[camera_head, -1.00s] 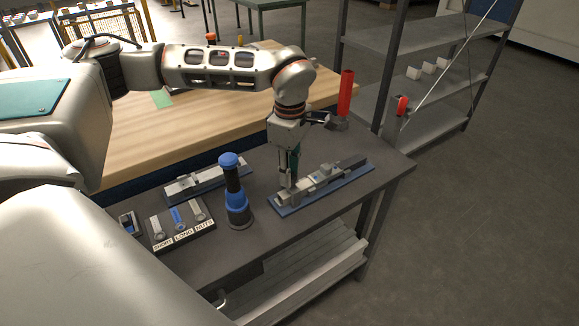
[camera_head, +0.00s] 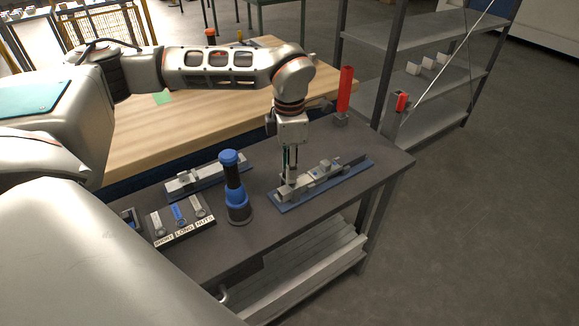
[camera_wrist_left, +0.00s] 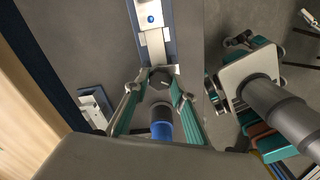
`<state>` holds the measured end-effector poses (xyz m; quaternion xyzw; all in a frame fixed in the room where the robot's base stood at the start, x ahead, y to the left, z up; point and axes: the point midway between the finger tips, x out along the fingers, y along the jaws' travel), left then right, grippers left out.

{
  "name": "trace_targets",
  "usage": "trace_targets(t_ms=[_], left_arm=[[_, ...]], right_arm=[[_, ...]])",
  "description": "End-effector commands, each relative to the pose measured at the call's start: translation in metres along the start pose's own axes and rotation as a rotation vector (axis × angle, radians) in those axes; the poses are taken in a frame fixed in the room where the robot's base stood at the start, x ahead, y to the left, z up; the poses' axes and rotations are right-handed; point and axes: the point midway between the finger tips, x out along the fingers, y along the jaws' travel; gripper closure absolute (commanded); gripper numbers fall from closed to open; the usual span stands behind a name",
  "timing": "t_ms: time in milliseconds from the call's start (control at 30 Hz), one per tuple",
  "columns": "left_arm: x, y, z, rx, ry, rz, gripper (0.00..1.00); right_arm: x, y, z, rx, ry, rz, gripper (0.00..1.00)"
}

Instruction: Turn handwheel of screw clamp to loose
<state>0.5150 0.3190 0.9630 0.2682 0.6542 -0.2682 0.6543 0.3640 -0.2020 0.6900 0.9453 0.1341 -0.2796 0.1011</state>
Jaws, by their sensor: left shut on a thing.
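The screw clamp (camera_head: 321,174) lies on a blue base plate (camera_head: 345,178) on the dark grey table, to the right of the blue-and-black bottle-shaped object. My left gripper (camera_head: 289,183) points straight down at the clamp's left end. In the left wrist view the clamp's pale body (camera_wrist_left: 155,45) runs up the picture, and its dark handwheel (camera_wrist_left: 161,79) sits between my left fingertips (camera_wrist_left: 160,88). The left gripper is shut on the handwheel. The fingers partly hide the wheel in the head view.
The blue-and-black bottle-shaped object (camera_head: 236,190) stands close left of the gripper. A second fixture (camera_head: 205,176) lies behind it. A labelled holder (camera_head: 181,221) sits front left. A red cylinder (camera_head: 345,90) stands at the back right. The table's front right is clear.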

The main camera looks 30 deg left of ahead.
Motion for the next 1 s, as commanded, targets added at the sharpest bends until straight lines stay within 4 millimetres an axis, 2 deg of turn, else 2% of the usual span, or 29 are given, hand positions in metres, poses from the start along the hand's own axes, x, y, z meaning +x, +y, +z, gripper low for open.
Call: trace_targets(t_ms=[467,500,533,867,1000], left_arm=[[0.001,0.000,-0.001,-0.011,0.002,-0.001,0.96],[0.001,0.000,-0.001,-0.011,0.002,-0.001,0.65],[0.001,0.000,-0.001,-0.011,0.002,-0.001,0.58],[0.000,0.000,0.000,-0.010,0.000,0.000,0.58],[-0.009,0.000,0.000,-0.011,-0.001,0.001,0.58]], right_arm=[[0.000,0.000,-0.002,-0.001,0.003,0.000,0.48],[0.000,0.000,-0.002,-0.001,0.003,0.000,0.48],[0.000,0.000,-0.002,-0.001,0.004,0.000,0.48],[-0.001,0.002,-0.001,-0.005,0.001,0.000,0.48],[-0.001,0.001,0.000,-0.004,0.001,0.000,0.48]])
